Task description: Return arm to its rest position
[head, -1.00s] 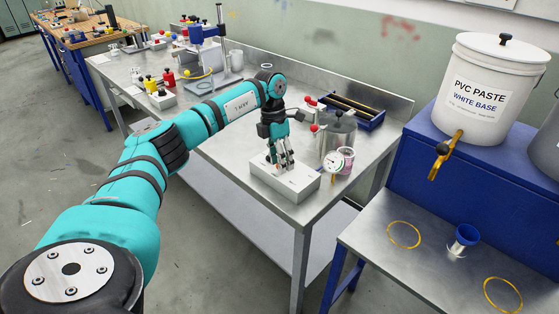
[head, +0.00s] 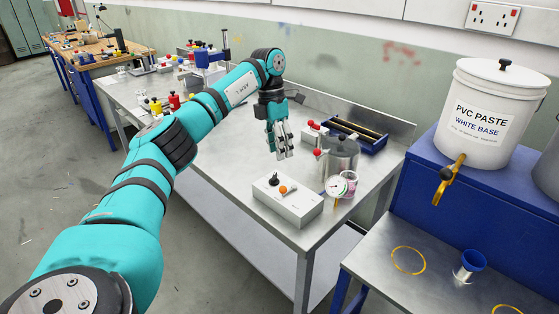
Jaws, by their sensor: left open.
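My left arm reaches from the lower left over the steel table (head: 225,165). My left gripper (head: 282,152) points down, open and empty, in the air above the table. It is behind and apart from a grey-white box (head: 290,208) that carries a black knob or switch (head: 274,180) and an orange ball-like knob (head: 283,189). My right gripper is not in the head view.
A metal pot (head: 342,155) with a pressure gauge (head: 336,186) stands right of my gripper. A blue tray (head: 358,136) lies behind it. A white PVC paste bucket (head: 490,115) stands on a blue cabinet (head: 430,150).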

